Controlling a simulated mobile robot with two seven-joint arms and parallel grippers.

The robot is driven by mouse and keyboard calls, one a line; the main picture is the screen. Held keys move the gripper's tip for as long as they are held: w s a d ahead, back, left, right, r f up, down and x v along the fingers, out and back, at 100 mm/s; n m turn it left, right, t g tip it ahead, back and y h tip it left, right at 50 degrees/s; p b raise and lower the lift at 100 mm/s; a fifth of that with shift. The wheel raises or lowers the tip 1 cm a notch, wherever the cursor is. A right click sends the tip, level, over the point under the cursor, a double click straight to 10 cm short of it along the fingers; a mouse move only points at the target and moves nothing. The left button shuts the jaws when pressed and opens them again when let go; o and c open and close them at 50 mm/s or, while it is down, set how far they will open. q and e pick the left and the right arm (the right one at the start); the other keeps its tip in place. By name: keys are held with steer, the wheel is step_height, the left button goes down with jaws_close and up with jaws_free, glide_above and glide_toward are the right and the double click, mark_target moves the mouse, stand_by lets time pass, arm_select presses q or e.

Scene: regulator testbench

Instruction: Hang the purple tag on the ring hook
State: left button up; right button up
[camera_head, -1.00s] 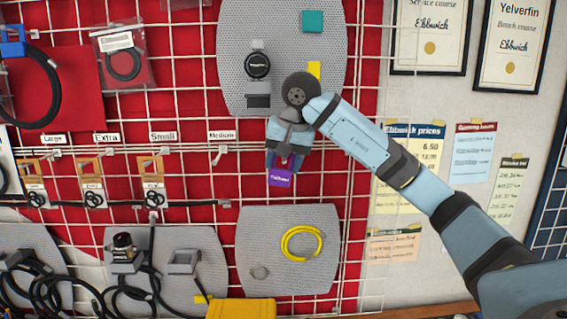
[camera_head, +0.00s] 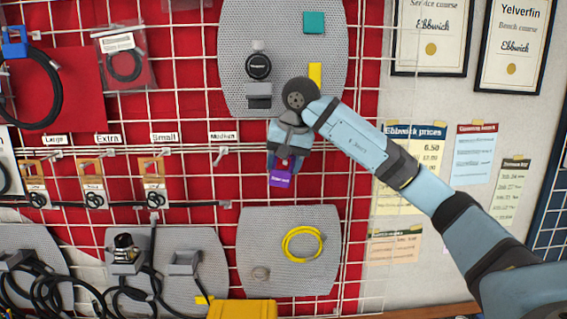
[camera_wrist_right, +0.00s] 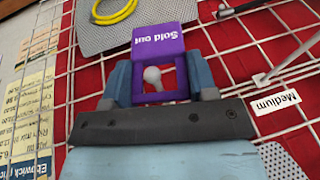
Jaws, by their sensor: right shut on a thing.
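The purple tag (camera_head: 280,179) reads "Sold out" in the right wrist view (camera_wrist_right: 158,38) and has a square opening in its frame. My right gripper (camera_head: 284,162) is shut on the tag's frame, one finger at each side. It also shows in the right wrist view (camera_wrist_right: 158,80). A pale round-ended peg (camera_wrist_right: 153,76) shows through the tag's opening. I cannot tell whether it passes through the opening or sits behind it, nor whether it is the ring hook. My left gripper is not in view.
A white wire grid covers the red wall. An empty hook (camera_head: 220,155) sits under the "Medium" label (camera_head: 223,136). A grey panel with a yellow ring (camera_head: 301,243) is below the tag. Another panel with a black dial (camera_head: 258,67) is above.

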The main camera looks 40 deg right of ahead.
steer(key=o, duration=1)
steer(key=shift+r, duration=0.15)
steer(key=shift+s+r, duration=0.15)
steer(key=shift+r, duration=0.15)
steer(key=v, duration=1.3)
